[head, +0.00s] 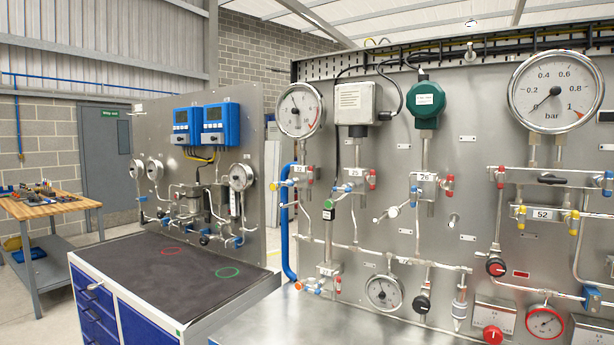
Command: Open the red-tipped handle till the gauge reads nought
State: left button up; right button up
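Several valves on the steel panel have small red-tipped handles: one on the valve tagged 25 (372,179), one on the valve tagged 26 (450,182), one at the valve tagged 32 (310,174). I cannot tell which one the task names. A large round bar gauge (556,91) is at the upper right; its needle points to the lower left, near the 0 mark. Another large gauge (300,109) is at the panel's left end; its reading is too small to tell. A small dial (384,292) sits lower down. Neither gripper is in view.
A blue cabinet with a dark top (150,277) stands in front of a second gauge panel (262,150). A wooden workbench (45,206) is at the far left. Pipes, a red knob (493,334) and a red-rimmed gauge (544,321) crowd the lower right.

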aim_at(310, 174)
jog(key=z, duration=0.05)
jog(key=k, duration=0.1)
jog(key=u, duration=1.7)
jog(key=i, duration=0.9)
jog(key=z, duration=0.75)
